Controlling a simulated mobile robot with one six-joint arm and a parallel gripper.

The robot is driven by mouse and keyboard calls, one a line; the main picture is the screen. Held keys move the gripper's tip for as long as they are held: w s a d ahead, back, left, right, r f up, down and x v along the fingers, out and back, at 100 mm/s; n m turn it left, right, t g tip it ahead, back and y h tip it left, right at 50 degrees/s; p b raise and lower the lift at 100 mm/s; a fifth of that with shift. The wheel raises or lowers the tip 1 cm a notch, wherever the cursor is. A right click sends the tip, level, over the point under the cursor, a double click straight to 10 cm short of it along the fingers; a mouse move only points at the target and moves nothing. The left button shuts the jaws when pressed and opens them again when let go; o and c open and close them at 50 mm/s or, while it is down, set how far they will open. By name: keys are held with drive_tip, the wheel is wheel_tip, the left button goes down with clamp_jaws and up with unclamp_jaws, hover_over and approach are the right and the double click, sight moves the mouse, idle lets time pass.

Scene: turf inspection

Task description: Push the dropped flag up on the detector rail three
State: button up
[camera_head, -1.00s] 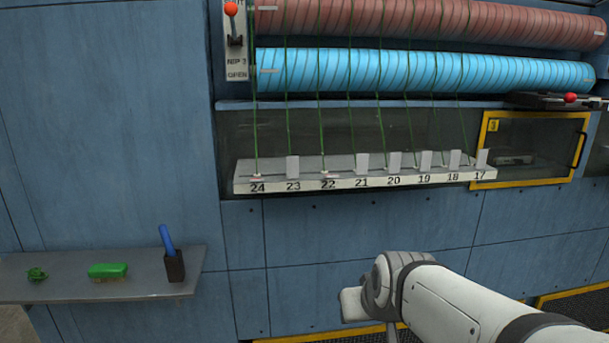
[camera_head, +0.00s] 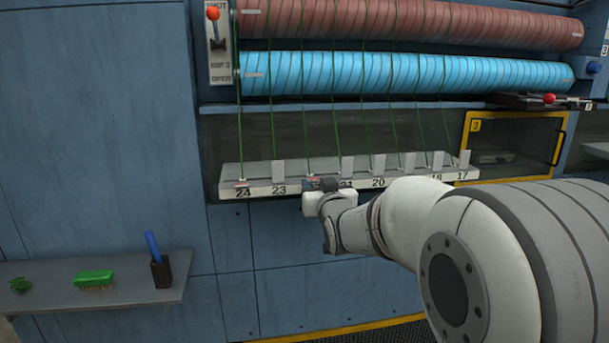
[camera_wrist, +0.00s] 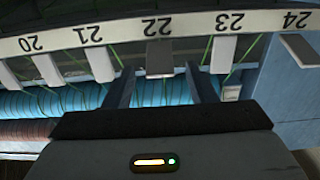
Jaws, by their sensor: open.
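The detector rail (camera_head: 261,191) is a long white bar with numbered places 24 to 17. Pale flags stand upright at several places, such as flag 23 (camera_head: 278,172). Flag 24 (camera_head: 241,183) and flag 22 lie down; flag 22 is largely hidden by my gripper in the head view. My gripper (camera_head: 324,184) is in front of the rail at 22. In the wrist view the rail is upside down, and flag 22 (camera_wrist: 159,60) shows grey between the open, empty fingers of my gripper (camera_wrist: 161,80). I cannot tell whether they touch it.
Green threads run up from the rail to a blue roller (camera_head: 390,74) and a red roller (camera_head: 410,20). A yellow-framed door marked 3 (camera_head: 510,118) is at right. A shelf (camera_head: 125,297) at lower left holds a green brush (camera_head: 94,278) and a dark cup (camera_head: 160,274).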

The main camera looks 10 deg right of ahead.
sight(317, 180)
drive_tip(key=shift+w+p, duration=0.55)
drive_tip(key=shift+w, duration=1.3)
drive_tip(key=shift+c, duration=0.2)
